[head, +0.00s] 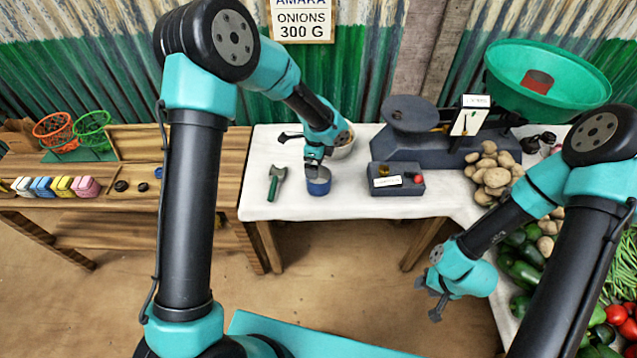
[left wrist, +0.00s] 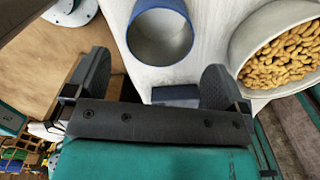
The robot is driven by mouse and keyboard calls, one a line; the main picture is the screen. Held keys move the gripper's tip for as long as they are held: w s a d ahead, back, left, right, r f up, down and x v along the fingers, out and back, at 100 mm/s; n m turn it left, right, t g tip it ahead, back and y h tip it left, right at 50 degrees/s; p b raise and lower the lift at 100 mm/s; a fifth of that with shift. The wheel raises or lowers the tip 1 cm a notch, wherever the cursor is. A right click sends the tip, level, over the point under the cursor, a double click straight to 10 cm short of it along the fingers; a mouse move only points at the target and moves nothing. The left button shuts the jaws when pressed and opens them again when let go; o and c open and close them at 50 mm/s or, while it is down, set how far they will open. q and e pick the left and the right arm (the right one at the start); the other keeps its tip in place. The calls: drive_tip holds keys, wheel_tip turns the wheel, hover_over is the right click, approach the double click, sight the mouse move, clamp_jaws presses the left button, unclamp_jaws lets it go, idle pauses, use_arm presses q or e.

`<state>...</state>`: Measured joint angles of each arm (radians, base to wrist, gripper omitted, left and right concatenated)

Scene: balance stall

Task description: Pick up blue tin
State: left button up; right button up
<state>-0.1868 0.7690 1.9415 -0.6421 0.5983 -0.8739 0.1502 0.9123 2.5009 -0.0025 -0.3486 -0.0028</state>
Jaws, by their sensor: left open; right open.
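The blue tin (head: 319,184) stands upright on the white-covered table, near its front edge. In the left wrist view the tin (left wrist: 160,35) is empty inside, with a blue outer wall and a grey interior. My left gripper (head: 314,160) is right above the tin in the head view. In the left wrist view its two open fingers (left wrist: 155,80) are spread wide, with the tin ahead of the gap between them and nothing held. My right gripper (head: 432,292) is open and empty, low in front of the table, far from the tin.
A bowl of peanuts (left wrist: 290,55) stands close to the tin. A green-handled tool (head: 276,184) lies to its left. A dark box (head: 396,180) and a scale (head: 430,148) with a green pan (head: 510,65) stand to the right, near potatoes (head: 492,170). Vegetables fill the far right.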

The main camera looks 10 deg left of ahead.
sight(318, 181)
use_arm(q)
drive_tip(key=shift+f, duration=2)
drive_tip(key=shift+d+f, duration=0.2)
drive_tip(key=shift+f, duration=2.4)
drive_tip(key=shift+c, duration=0.2)
drive_tip(key=c, duration=0.7)
